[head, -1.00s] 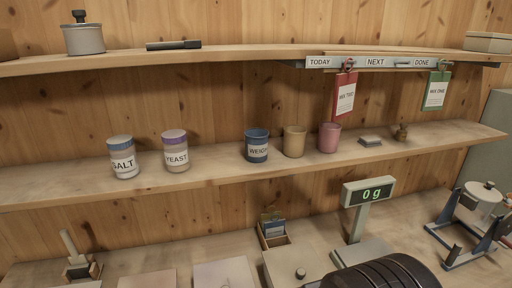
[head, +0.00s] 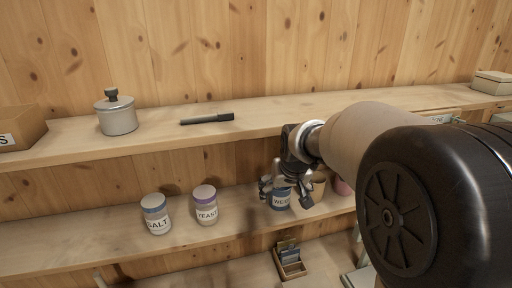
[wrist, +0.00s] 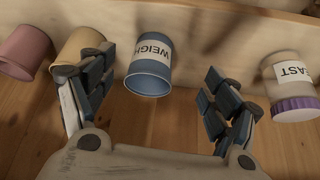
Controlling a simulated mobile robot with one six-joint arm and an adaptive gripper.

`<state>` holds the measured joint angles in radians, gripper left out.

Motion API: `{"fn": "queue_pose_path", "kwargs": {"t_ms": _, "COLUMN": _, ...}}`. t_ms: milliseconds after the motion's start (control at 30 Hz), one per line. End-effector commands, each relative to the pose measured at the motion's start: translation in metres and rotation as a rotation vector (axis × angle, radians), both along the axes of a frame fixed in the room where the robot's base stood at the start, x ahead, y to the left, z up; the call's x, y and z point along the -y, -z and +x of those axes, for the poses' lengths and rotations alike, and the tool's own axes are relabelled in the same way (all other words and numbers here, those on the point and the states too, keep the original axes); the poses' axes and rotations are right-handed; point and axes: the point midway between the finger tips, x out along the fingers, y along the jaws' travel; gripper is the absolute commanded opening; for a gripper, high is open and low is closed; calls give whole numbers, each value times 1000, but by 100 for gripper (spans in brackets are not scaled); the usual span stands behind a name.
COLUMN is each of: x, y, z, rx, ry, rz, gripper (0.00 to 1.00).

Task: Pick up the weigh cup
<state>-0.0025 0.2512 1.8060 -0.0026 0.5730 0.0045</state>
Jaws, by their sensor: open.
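The blue weigh cup (head: 281,201) stands on the middle shelf, partly hidden by my gripper in the head view. In the wrist view the weigh cup (wrist: 150,70) shows its white WEIGH label and its rim, and it lies between the lines of the two fingers. My gripper (head: 285,190) is open and empty, just in front of the cup. In the wrist view the fingers of my gripper (wrist: 158,72) are spread wide, with a gap on both sides of the cup. I cannot tell the exact distance left to the cup.
A tan cup (wrist: 82,48) stands close beside the weigh cup, near one finger, with a pink cup (wrist: 24,50) beyond it. The yeast jar (head: 206,207) and salt jar (head: 156,215) stand to the left. The upper shelf (head: 160,131) runs above my gripper.

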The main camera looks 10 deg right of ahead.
Motion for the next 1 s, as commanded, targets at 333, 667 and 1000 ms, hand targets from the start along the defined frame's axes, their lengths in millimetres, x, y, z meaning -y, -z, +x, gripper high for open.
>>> {"fn": "queue_pose_path", "kwargs": {"t_ms": 333, "x": 0, "y": 17, "z": 42, "rx": 7, "ry": 0, "rz": 0, "gripper": 81}}
{"fn": "queue_pose_path", "kwargs": {"t_ms": 667, "x": 2, "y": 54, "z": 63, "rx": 5, "ry": 0, "rz": 0, "gripper": 81}}
{"fn": "queue_pose_path", "kwargs": {"t_ms": 1000, "x": 2, "y": 70, "z": 72, "rx": 10, "ry": 0, "rz": 0, "gripper": 81}}
